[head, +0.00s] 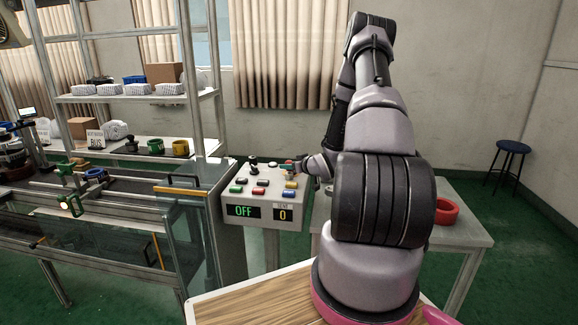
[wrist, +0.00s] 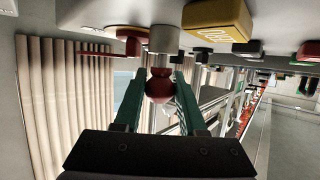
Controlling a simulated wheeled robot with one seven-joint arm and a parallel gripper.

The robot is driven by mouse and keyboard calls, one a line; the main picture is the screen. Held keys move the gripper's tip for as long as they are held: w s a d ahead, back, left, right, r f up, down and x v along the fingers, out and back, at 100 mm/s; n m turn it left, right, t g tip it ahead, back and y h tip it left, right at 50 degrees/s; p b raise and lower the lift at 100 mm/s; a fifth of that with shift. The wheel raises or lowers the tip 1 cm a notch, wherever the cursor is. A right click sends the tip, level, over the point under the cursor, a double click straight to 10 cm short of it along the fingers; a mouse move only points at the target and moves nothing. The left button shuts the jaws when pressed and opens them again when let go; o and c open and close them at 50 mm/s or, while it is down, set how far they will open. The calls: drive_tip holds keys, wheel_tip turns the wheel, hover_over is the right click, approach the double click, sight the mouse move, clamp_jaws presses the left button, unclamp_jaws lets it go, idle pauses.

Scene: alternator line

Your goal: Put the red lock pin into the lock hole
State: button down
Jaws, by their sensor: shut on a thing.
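The red lock pin (wrist: 158,88) shows its round red head between the two green fingers of my gripper (wrist: 159,92) in the wrist view. The gripper is shut on it. A pale grey cylindrical collar (wrist: 164,39) stands on the panel directly in line with the pin. The pin's narrower red part meets or nearly meets the collar; I cannot tell how far it is inside, and the lock hole itself is hidden. In the head view my gripper (head: 292,167) is at the back right of the control box (head: 229,199), and the pin is too small to make out surely.
The control box carries several coloured buttons, a black knob (head: 253,161) and a display (head: 243,211) reading OFF. A yellow button (wrist: 218,20) is close beside the collar in the wrist view. A table (head: 470,232) with a red ring (head: 446,211) stands at right.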

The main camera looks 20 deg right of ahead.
drive_tip(key=shift+c, duration=2)
unclamp_jaws()
drive_tip(key=shift+s, duration=0.1)
